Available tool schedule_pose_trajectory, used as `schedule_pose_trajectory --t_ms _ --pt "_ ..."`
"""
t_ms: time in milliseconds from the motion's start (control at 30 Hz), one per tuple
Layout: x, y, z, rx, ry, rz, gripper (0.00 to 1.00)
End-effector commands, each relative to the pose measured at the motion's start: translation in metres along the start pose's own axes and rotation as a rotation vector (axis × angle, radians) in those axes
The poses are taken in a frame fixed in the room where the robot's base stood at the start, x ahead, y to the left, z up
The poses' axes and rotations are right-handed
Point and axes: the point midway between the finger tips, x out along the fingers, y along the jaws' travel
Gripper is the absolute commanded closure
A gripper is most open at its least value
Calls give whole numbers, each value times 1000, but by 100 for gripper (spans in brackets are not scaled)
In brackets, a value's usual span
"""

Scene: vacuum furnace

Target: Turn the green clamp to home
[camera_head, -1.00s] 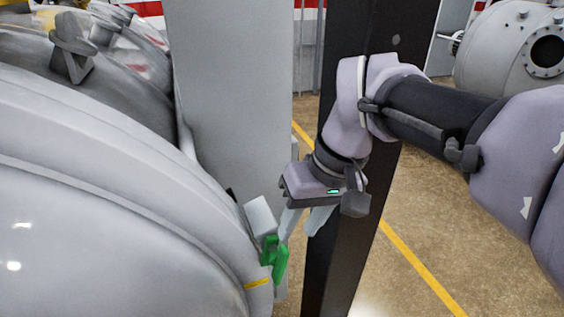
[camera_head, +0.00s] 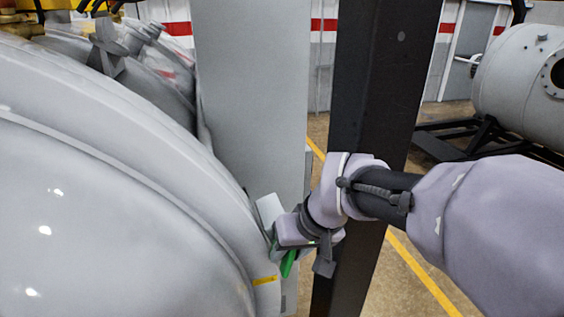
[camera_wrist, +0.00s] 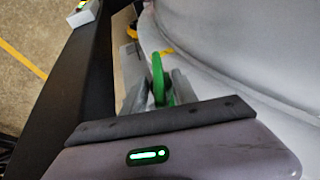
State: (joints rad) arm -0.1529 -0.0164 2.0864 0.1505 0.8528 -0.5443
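The green clamp (camera_head: 288,264) is on the rim of the big grey furnace door (camera_head: 130,220), near the yellow mark (camera_head: 264,281). My gripper (camera_wrist: 156,84) is at the clamp, with one finger on each side of it in the wrist view. The clamp (camera_wrist: 158,77) stands up between the two fingers. The fingers are apart, and a narrow gap shows beside the clamp; firm contact is not visible. In the head view my wrist hides part of the clamp and most of the fingers.
A black post (camera_head: 375,110) stands close behind my wrist. A pale grey panel (camera_head: 252,90) rises beside the door. A grey cylindrical vessel (camera_head: 520,85) stands at the far right. Open floor with a yellow line (camera_head: 425,275) lies right of the post.

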Motion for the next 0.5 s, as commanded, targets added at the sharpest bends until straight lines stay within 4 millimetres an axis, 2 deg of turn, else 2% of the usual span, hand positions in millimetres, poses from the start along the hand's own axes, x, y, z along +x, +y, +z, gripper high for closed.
schedule_pose_trajectory --t_ms 133,400,467,500 --pt "13 0 0 0 -1 0 65" --pt "15 0 0 0 0 0 65" --pt "14 0 0 0 0 0 75" --pt "14 0 0 0 0 0 83"
